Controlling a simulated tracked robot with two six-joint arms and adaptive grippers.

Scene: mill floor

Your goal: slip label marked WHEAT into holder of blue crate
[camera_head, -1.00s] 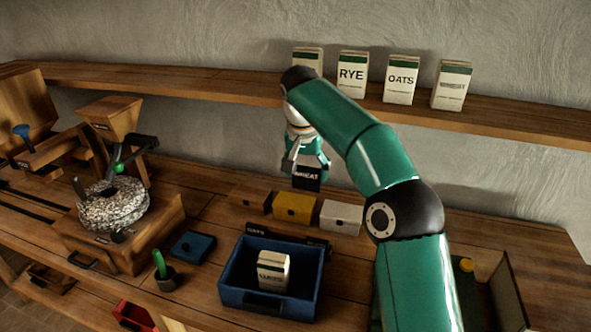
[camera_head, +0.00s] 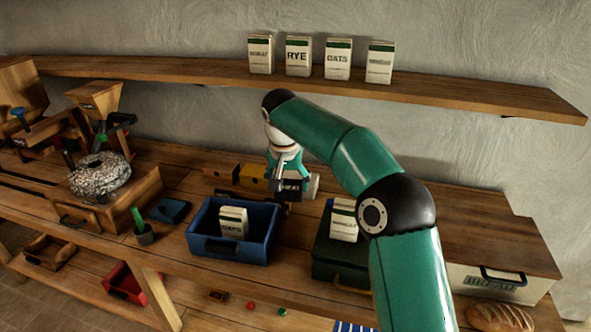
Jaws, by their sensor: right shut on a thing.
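The blue crate (camera_head: 254,247) stands on the bench left of centre. A white bag (camera_head: 233,222) that seems to read OATS stands inside it. My right gripper (camera_head: 289,180) comes down from above, behind and to the right of the crate. The label is apart from the crate's front. My left gripper is not in view.
A green crate (camera_head: 325,268) with a white bag (camera_head: 344,220) stands right of the blue crate, partly behind my right arm. A bread box (camera_head: 490,284) is at the right. Boxed bags line the wall shelf (camera_head: 440,98). A grinder (camera_head: 99,174) stands at left.

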